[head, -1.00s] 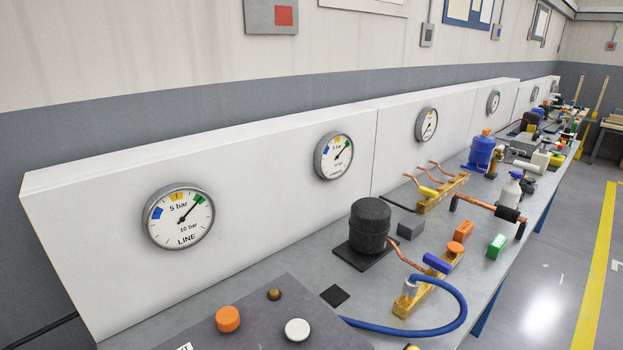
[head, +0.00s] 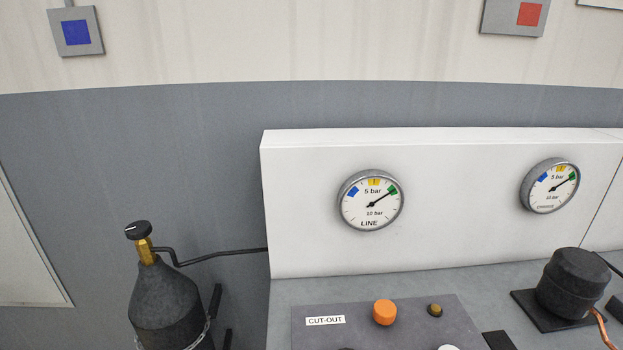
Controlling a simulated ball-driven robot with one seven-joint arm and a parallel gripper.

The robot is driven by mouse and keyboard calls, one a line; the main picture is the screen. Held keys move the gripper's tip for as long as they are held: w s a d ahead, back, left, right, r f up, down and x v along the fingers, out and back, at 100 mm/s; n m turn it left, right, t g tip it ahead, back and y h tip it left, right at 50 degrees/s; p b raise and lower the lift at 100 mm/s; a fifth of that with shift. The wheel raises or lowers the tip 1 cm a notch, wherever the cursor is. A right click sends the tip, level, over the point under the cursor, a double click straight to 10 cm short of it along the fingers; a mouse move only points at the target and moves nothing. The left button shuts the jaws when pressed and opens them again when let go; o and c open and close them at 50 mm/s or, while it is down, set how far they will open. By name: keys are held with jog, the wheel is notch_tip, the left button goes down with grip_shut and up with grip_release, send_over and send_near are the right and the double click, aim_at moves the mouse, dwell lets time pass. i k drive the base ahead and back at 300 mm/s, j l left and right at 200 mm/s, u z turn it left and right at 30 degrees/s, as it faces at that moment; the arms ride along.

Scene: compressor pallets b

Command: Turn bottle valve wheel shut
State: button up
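A dark grey gas bottle (head: 168,305) stands upright at the lower left in the head view, left of the bench. A brass valve (head: 146,251) sits on its neck. A black valve wheel (head: 138,230) with a small white mark tops the valve. Whether the valve is open or shut cannot be told from the wheel. A thin dark pipe (head: 215,257) runs from the valve to the white panel. My gripper is not in view.
The white panel (head: 310,255) stands at the back of the bench. The grey CUT-OUT box (head: 460,318) carries an orange knob (head: 385,312) and a brass knob (head: 434,310). The CHARGE gauge (head: 550,186) and a black compressor (head: 574,283) are at the right. A chain (head: 203,333) crosses the bottle.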

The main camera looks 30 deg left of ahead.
aim_at(139, 230)
jog(key=u, duration=1.7)
